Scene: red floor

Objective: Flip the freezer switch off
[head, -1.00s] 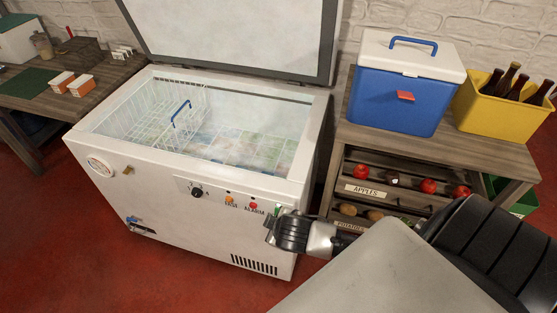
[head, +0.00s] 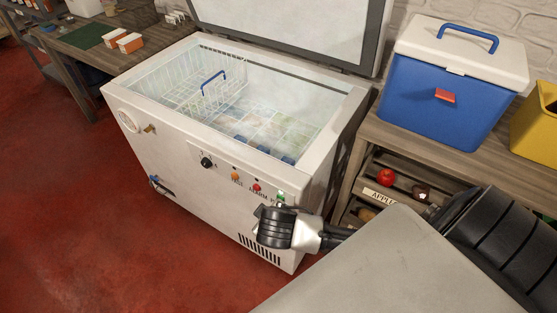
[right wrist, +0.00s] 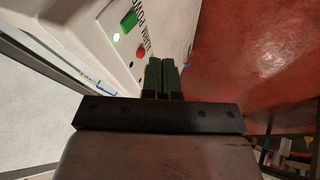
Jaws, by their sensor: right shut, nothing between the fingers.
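The white chest freezer (head: 190,185) stands with its lid raised. Its front panel has a black dial (head: 207,162), an orange FAST switch (head: 235,176), a red ALARM switch (head: 257,187) and a green switch (head: 281,196) at the right end. In the right wrist view, the green switch (right wrist: 129,22) has a lit white lamp beside it, and the red switch (right wrist: 141,52) is nearer the fingers. My right gripper (head: 262,209) is shut and empty, in front of the panel's right end; its fingertips (right wrist: 162,64) look apart from the green switch. My left gripper is out of view.
A wooden shelf unit (head: 408,140) with a blue cooler (head: 435,100) stands close at the freezer's right. The lid (head: 300,28) rises behind. A wooden table (head: 75,55) stands at the left. Red floor (head: 75,190) is clear at front left.

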